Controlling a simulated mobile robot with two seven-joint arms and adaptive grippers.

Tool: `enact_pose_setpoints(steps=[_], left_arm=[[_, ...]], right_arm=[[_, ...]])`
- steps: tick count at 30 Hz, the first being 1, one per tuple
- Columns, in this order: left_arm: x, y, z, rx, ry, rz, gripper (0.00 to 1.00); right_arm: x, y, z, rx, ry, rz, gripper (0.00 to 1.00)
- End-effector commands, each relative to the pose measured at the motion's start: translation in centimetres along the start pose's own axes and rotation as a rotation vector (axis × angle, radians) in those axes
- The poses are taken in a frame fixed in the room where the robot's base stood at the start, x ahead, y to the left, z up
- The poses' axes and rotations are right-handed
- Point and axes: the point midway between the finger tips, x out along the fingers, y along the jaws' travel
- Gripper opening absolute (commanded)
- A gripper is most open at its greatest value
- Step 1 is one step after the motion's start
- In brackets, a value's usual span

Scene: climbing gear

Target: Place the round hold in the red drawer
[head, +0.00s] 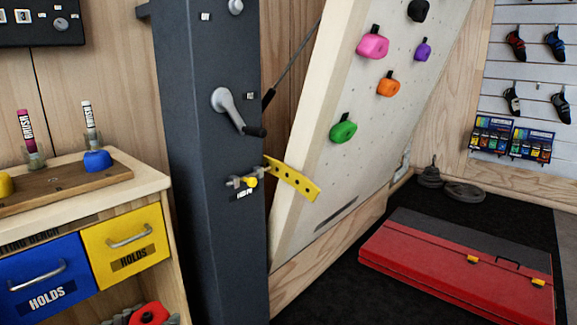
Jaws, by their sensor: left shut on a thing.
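A red hold with a dark hole in its middle (150,313), which looks like the round hold, shows at the bottom edge of the head view. The grey fingers of my left gripper (146,319) are shut on it, in front of and below the bench drawers. The rest of the gripper is cut off by the picture's edge. The bench shows a blue drawer (22,276) and a yellow drawer (103,239), both closed and labelled HOLDS. No red drawer is in view. My right gripper is not in view.
A dark post (205,130) with a crank handle stands right of the bench. A leaning climbing wall (330,180) is behind it. A red and black crash pad (460,262) lies on the floor at right. A wooden board (62,183) lies on the bench top.

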Motion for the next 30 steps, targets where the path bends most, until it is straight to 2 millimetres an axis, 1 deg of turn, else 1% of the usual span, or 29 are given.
enact_pose_setpoints(steps=[12,16,17,18,21,22,25,30], left_arm=[[0.7,4.5,-0.3,-0.064,0.003,-0.126,0.21],[0.9,5.5,-0.6,-0.072,0.002,-0.157,0.21],[0.9,5.7,-0.7,-0.073,0.002,-0.164,0.21],[0.8,5.7,-1.1,-0.071,0.002,-0.167,0.21],[0.5,5.6,-1.7,-0.066,0.001,-0.166,0.21],[0.5,5.6,-1.8,-0.066,0.001,-0.166,0.21],[0.4,5.6,-1.9,-0.064,0.001,-0.165,0.21],[0.4,5.6,-1.9,-0.064,0.001,-0.166,0.21]], right_arm=[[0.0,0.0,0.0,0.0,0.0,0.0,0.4],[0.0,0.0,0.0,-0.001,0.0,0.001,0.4],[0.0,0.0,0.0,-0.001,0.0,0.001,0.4],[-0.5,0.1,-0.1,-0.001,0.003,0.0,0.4],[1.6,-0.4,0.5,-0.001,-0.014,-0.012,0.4],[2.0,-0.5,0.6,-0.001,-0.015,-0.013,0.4],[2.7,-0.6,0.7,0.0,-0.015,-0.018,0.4],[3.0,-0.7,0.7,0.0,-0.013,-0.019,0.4]])
